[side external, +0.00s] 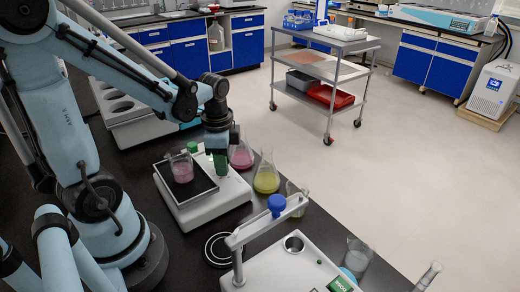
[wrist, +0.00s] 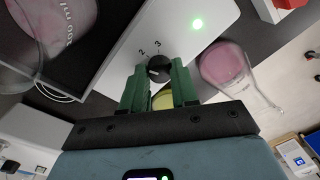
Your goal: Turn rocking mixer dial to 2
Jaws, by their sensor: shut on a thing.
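The rocking mixer (side external: 212,206) is a white unit on the black bench, with a black platform (side external: 173,189) on top. Its small black dial (wrist: 158,68) is in the upper middle of the wrist view, with printed marks "2" and "3" beside it. My gripper (wrist: 156,80) has its two green fingers on either side of the dial and is shut on it. A pale mark shows on the dial, but its exact setting is hard to read. In the side view my gripper (side external: 220,164) is at the mixer's right end and hides the dial.
A beaker of pink liquid (side external: 181,170) stands on the platform. A green light (wrist: 197,24) is lit on the mixer.

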